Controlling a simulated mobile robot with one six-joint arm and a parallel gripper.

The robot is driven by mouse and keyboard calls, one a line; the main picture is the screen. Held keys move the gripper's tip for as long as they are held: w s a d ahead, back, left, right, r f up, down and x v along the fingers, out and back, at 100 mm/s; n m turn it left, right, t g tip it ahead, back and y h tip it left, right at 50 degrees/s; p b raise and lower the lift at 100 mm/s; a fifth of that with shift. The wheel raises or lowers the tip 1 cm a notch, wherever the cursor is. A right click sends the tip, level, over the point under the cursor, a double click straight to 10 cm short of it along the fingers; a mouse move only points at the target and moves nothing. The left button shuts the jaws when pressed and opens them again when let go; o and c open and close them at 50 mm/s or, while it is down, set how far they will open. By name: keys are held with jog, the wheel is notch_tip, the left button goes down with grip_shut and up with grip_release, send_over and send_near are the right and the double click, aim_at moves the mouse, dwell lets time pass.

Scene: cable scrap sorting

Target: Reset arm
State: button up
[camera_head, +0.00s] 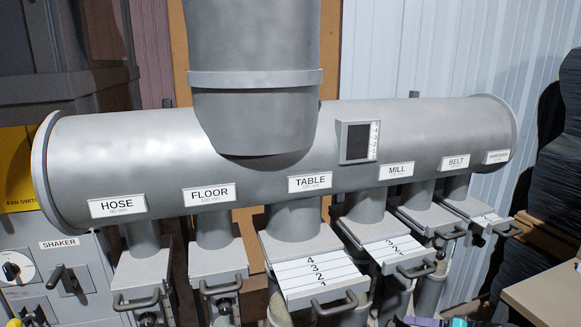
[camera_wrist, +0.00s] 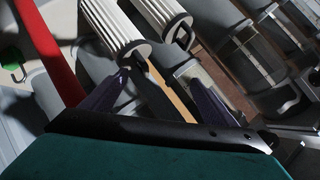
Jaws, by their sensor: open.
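In the wrist view my gripper (camera_wrist: 158,80) shows two dark purple fingers standing apart, with nothing held between them. A teal and black part of my own arm fills the bottom of that view. Beyond the fingers are two white ribbed cylinders (camera_wrist: 115,30), a red bar (camera_wrist: 48,50) and a thin tan strip (camera_wrist: 172,92); I cannot tell how far away they are. In the head view only a small purple and dark piece shows at the bottom edge, probably part of my gripper; the rest of the arm is out of view.
A large grey duct (camera_head: 270,130) spans the head view, with labelled branches HOSE, FLOOR, TABLE, MILL and BELT. Handled slide gates hang below; the TABLE gate (camera_head: 318,280) sticks out towards me. A SHAKER switch panel (camera_head: 55,275) stands left. A tan surface (camera_head: 545,290) is lower right.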

jog(key=s+a+f+m+g, duration=0.1)
jog(key=s+a+f+g, duration=0.4)
jog(key=a+f, duration=0.55)
jog(key=s+a+f+g, duration=0.4)
jog(key=s+a+f, duration=0.3)
jog(key=a+f, duration=0.4)
jog(key=s+a+f+n+g+h, duration=0.1)
jog(key=s+a+f+g+h, duration=0.1)
jog(key=s+f, duration=0.2)
jog(key=s+a+f+n+g+h, duration=0.1)
jog(key=s+a+f+h, duration=0.1)
jog(key=s, duration=0.7)
jog(key=s+a+f+n+g+h, duration=0.1)
jog(key=s+a+f+g+h, duration=0.1)
jog(key=s+f+h, duration=0.2)
jog(key=s+f+b, duration=0.1)
jog(key=s+f, duration=0.1)
jog(key=s, duration=0.1)
jog(key=shift+s+a+f+g, duration=0.15)
jog(key=shift+s+a+g, duration=0.15)
